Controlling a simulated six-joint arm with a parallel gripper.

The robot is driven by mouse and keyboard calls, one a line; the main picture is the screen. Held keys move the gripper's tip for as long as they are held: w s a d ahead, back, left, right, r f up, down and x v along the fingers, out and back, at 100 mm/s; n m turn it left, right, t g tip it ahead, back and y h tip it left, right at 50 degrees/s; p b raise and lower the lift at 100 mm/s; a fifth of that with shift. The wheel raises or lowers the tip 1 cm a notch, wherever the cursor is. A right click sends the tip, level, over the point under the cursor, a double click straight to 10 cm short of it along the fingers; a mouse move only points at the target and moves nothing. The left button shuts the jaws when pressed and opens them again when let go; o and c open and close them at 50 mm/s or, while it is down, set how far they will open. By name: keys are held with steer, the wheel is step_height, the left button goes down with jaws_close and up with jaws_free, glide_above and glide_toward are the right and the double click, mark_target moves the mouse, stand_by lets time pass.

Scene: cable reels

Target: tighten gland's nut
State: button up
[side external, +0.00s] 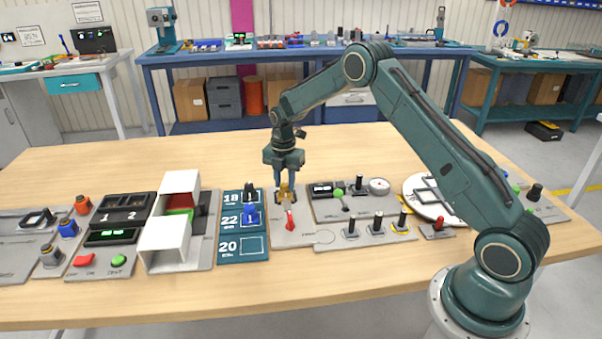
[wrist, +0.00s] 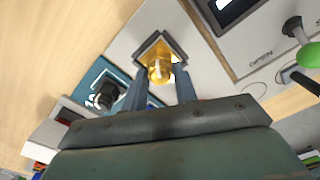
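The brass-coloured gland with its nut (wrist: 160,68) stands in a dark square surround on a light grey panel. In the side external view the gland (side external: 284,194) is small and partly covered by the fingers. My gripper (wrist: 162,78) points down at it, with one blue-grey finger on each side of the brass part. In the side external view my gripper (side external: 284,184) is right over the gland. The fingers stand apart with the brass between them. Whether they press on it or leave a small gap cannot be made out.
A red lever (side external: 290,222) sits just in front of the gland. Left is a blue board (side external: 243,247) marked 18, 22 and 20, holding a black and a blue gland. Right is a panel with a green-knobbed lever (side external: 339,193). White open bins (side external: 165,245) stand farther left.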

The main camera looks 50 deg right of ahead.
steer(key=shift+c, duration=0.8)
steer(key=shift+m, duration=0.3)
steer(key=m, duration=0.3)
steer(key=shift+m, duration=0.3)
steer(key=m, duration=0.3)
steer(key=shift+m, duration=2.4)
